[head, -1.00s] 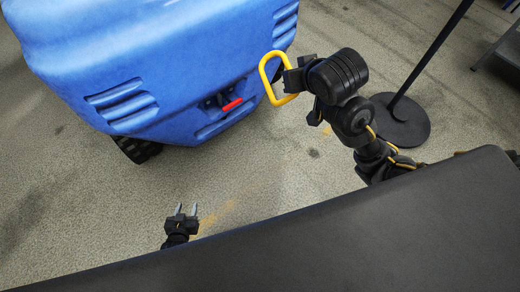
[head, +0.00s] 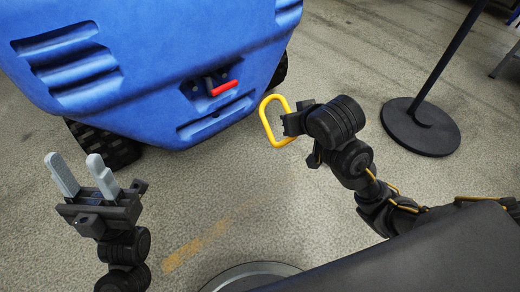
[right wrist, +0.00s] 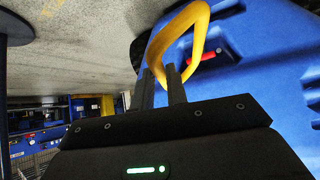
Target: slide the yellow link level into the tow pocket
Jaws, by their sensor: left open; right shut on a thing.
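The yellow link (head: 267,121) is a rounded loop held at its right side by my right gripper (head: 288,122), which is shut on it. In the right wrist view the link (right wrist: 200,22) stands up from the fingertips (right wrist: 162,82). The tow pocket (head: 203,86) is a dark recess with a red handle (head: 224,88) on the blue vehicle's (head: 160,65) lower face. The link is apart from the pocket, to its right and lower in the head view. My left gripper (head: 82,177) is open and empty at lower left.
A black post on a round base (head: 420,127) stands on the floor right of my right arm. The vehicle's black wheel (head: 105,145) shows at left. Open floor lies between my two grippers.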

